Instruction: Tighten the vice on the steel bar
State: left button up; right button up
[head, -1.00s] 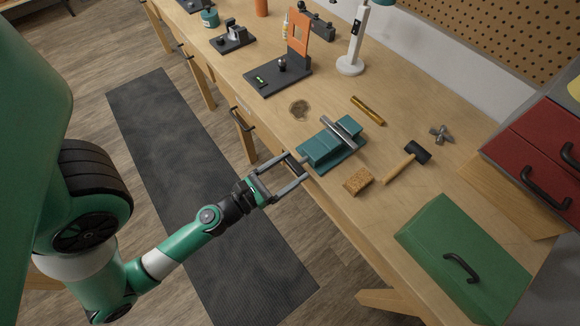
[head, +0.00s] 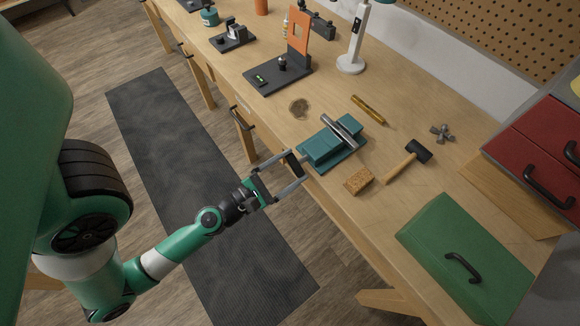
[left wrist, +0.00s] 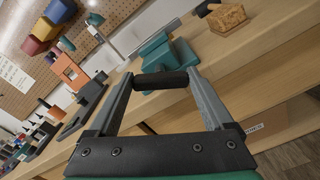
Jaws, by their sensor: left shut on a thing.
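A teal vice (head: 322,148) sits near the front edge of the workbench; it also shows in the left wrist view (left wrist: 157,48). The steel bar (head: 340,132) lies across the vice between its jaws. My left gripper (head: 295,168) is at the front of the vice, over the bench edge. Its fingers are shut on the vice's dark handle (left wrist: 160,80), one finger at each end in the left wrist view. My right gripper is in neither view.
A cork block (head: 358,181), a hammer (head: 407,160) and a brass rod (head: 368,110) lie around the vice. A green box (head: 465,262) stands at the front right. A black stand with an orange plate (head: 298,35) and a lamp (head: 352,64) stand farther back.

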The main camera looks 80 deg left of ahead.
pick_arm(q)
jog(key=m, duration=0.6)
jog(key=shift+d+f+m, duration=0.1)
jog(key=shift+m, duration=0.2)
jog(key=m+b, duration=0.1)
jog(key=m, duration=0.5)
jog(key=shift+f, duration=0.1)
jog(key=m+b, duration=0.1)
jog(key=m, duration=0.4)
jog(key=shift+f+m+b, duration=0.15)
jog(key=shift+m+b, duration=0.15)
jog(key=shift+m, duration=0.1)
jog(key=m+b, duration=0.2)
jog(key=m, duration=0.3)
jog(key=shift+m, duration=0.4)
jog(key=o, duration=1.1)
jog(key=shift+o, duration=0.2)
